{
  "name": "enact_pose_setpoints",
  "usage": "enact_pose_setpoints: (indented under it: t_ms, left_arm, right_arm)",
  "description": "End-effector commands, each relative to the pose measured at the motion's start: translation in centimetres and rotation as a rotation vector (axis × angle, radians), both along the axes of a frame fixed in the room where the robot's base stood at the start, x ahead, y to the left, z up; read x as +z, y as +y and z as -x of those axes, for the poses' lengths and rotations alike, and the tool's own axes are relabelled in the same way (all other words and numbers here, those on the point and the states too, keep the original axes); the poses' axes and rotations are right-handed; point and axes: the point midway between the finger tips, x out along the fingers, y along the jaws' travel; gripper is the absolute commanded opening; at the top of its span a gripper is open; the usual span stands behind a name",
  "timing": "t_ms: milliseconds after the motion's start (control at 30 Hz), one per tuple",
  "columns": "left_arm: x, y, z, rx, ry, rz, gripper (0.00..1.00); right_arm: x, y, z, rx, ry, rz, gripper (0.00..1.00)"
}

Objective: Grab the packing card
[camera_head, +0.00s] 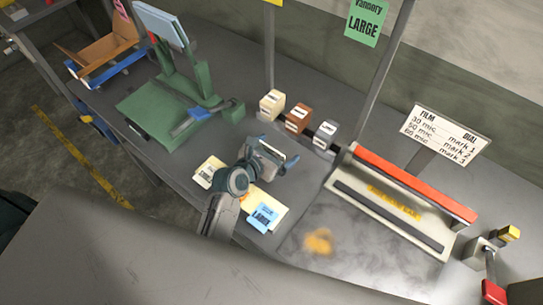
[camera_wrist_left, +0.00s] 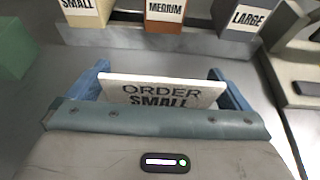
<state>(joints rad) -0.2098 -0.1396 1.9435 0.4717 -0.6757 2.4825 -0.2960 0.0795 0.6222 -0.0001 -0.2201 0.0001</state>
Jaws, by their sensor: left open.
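A white packing card (camera_wrist_left: 160,91) reading "ORDER SMALL" stands between the two blue fingers of my left gripper (camera_wrist_left: 165,84) in the left wrist view. The fingers are open, one at each end of the card. Its lower part is hidden behind the gripper body, and I cannot tell whether the fingers touch it. In the head view my left gripper (camera_head: 276,151) is over the bench in front of the row of small blocks, with the card's pale edge (camera_head: 270,151) between the fingers. My right gripper is not in view.
Behind the gripper stand cream (camera_head: 271,104), brown (camera_head: 298,118) and grey (camera_head: 325,134) labelled blocks. A "SMALL" card (camera_head: 207,173) and blue "LARGE" card (camera_head: 264,216) lie near my wrist. A red-barred sealer (camera_head: 415,183) is at right, a green scale (camera_head: 160,112) at left.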

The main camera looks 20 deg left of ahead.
Motion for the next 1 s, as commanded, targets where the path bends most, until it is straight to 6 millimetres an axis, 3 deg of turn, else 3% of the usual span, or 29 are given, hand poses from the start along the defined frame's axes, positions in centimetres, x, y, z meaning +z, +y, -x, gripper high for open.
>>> enact_pose_setpoints:
  t_ms: [133,333,667,1000]
  left_arm:
    - [0.0,0.0,0.0,0.000,0.000,0.000,0.96]
    - [0.0,0.0,0.1,0.000,0.001,0.000,0.60]
    - [0.7,0.0,0.0,-0.001,-0.001,0.001,0.59]
    - [7.1,0.0,0.0,-0.001,-0.005,0.001,0.59]
  right_arm:
    - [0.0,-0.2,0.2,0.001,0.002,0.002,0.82]
    - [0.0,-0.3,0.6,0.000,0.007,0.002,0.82]
    - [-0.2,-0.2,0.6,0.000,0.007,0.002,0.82]
    - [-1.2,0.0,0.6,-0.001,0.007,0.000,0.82]
